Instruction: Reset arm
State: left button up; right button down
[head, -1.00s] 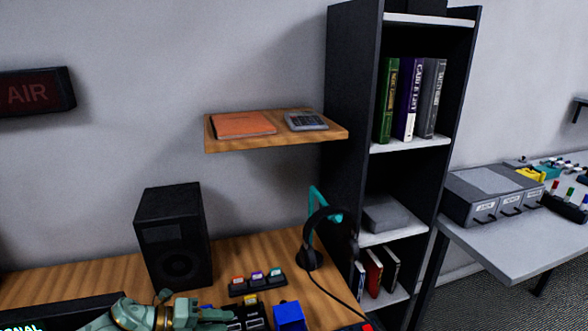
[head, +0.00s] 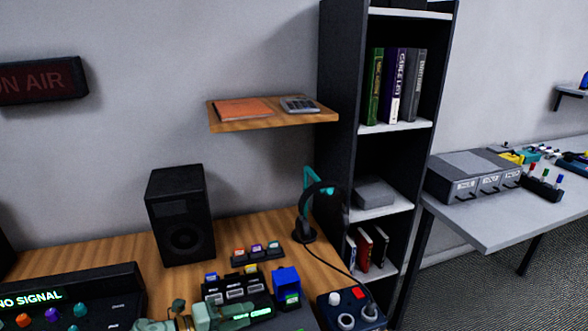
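My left arm comes in at the bottom edge of the head view, and its pale green gripper (head: 234,317) is low in the picture, at the front of a black docking unit (head: 235,288) on the wooden desk. The fingers are small and partly cut off, so I cannot tell whether they are open or shut, and nothing is clearly seen held in them. My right gripper is not in view. A blue box (head: 286,283) stands just right of the docking unit. A small rack with coloured-top connectors (head: 258,253) sits behind it.
A black speaker (head: 181,217), a headphone stand (head: 306,222) and a knobbed control box (head: 350,312) stand on the desk. A "NO SIGNAL" console (head: 70,297) is at left. A bookcase (head: 340,130) separates the desk from a grey table (head: 480,222) with drawers.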

pick_arm(q)
jog(key=s+d+r+n+t+y, duration=0.1)
jog(key=s+r+n+t+y, duration=0.25)
jog(key=n+t+y, duration=0.55)
jog(key=s+a+f+n+g+y, duration=0.2)
jog(key=s+a+n+g+y, duration=0.25)
jog(key=s+a+n, duration=0.55)
jog(key=s+a+f+n+g+y, duration=0.1)
jog(key=s+a+n+g+y, duration=0.4)
jog(key=s+a, duration=0.65)
jog(key=s+d+f+g+h, duration=0.1)
jog(key=s+d+f+g, duration=0.15)
jog(key=f, duration=0.65)
jog(key=s+d+f+g+h, duration=0.1)
jog(key=s+d+f+h, duration=0.2)
jog(key=f, duration=0.7)
jog(key=s+d+f+g, duration=0.1)
jog(key=s+d+f, duration=0.25)
jog(key=f, duration=0.55)
jog(key=s+f+n+g, duration=0.1)
jog(key=s+f, duration=0.5)
jog(key=s, duration=0.3)
jog(key=s+a+f+n+g+h, duration=0.1)
jog(key=s+f+n, duration=0.1)
jog(key=s+f, duration=0.4)
jog(key=s, duration=0.4)
jog(key=shift+a+f+g, duration=0.2)
jog(key=shift+f+g, duration=0.1)
jog(key=shift+f, duration=0.05)
